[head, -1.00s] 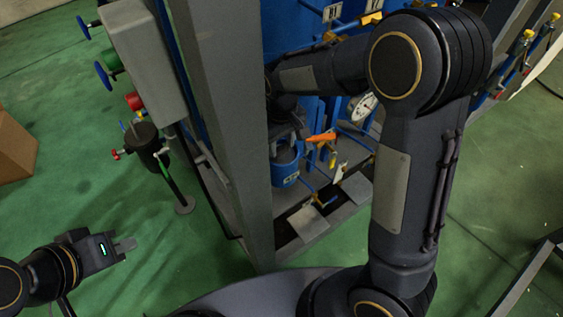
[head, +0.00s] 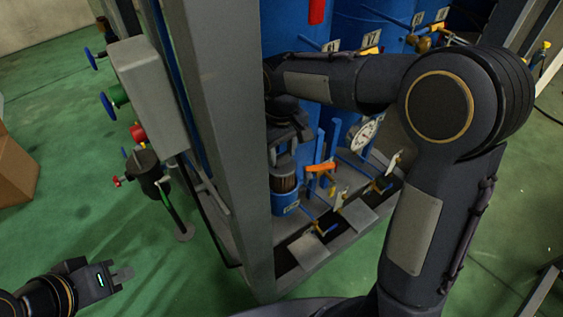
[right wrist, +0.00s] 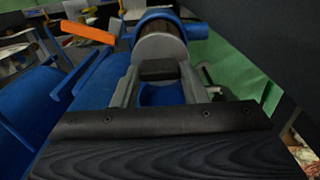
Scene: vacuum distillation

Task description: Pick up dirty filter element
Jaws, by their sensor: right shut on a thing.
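The dirty filter element (head: 284,180) is a dark brown, ribbed cylinder. In the head view it stands partly above the rim of an open blue housing (head: 286,207), its lower end hidden inside. My right gripper (head: 283,153) is above it, shut on its top. In the right wrist view the grey jaws (right wrist: 160,88) flank the pale end of the filter element (right wrist: 160,46), with the blue housing (right wrist: 160,17) beyond it. My left gripper (head: 122,276) is away at the lower left over the green floor; its finger gap is unclear.
A grey post (head: 222,140) stands just left of my right gripper. An orange-handled valve (head: 321,167) is close to the right of the housing. Blue tanks (head: 345,75) and a pressure gauge (head: 364,133) stand behind. The floor at left is mostly clear.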

